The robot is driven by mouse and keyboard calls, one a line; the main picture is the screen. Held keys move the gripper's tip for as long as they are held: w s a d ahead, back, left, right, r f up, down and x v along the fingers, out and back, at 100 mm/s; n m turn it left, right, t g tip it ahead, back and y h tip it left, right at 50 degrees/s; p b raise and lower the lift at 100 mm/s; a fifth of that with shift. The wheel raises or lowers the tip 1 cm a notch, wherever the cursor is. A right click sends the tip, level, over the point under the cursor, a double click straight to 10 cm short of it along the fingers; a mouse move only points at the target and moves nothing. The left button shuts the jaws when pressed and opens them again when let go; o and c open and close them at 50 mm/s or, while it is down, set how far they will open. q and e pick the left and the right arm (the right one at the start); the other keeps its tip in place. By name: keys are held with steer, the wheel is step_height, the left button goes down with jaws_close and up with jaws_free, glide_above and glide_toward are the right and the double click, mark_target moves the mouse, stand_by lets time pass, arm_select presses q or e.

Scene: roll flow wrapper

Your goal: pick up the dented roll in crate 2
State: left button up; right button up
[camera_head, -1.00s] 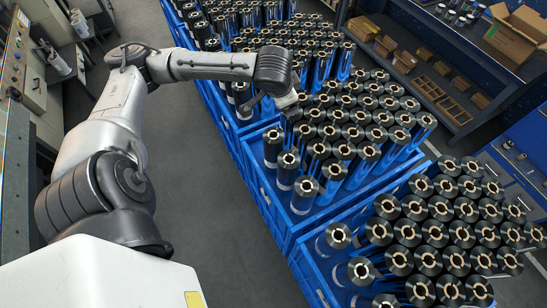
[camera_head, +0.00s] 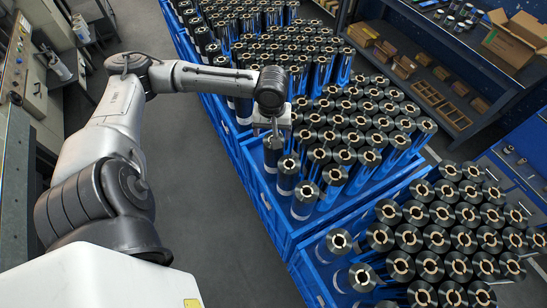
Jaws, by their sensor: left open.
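My left gripper (camera_head: 274,131) points down over a dark roll (camera_head: 273,155) at the left edge of the middle blue crate (camera_head: 262,190). It is open, its fingertips at or just above the top of this roll; I cannot tell if they touch. The roll stands upright with a pale band low on its side. The gripper covers part of its top. No dent is clear on any roll at this size, and no crate number is readable. My right gripper is not in view.
Neighbouring rolls (camera_head: 288,174) stand close by. A nearer crate (camera_head: 305,262) and a farther crate (camera_head: 222,112) also hold many upright rolls. Shelving with boxes (camera_head: 455,88) stands at the right. The grey floor (camera_head: 215,215) left of the crates is clear.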

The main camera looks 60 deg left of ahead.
mark_target(273, 158)
arm_select(q)
step_height(273, 158, down, 8)
steer(key=shift+w, duration=0.2)
stand_by(0.4)
steer(key=shift+c, duration=0.4)
jaws_close()
stand_by(0.4)
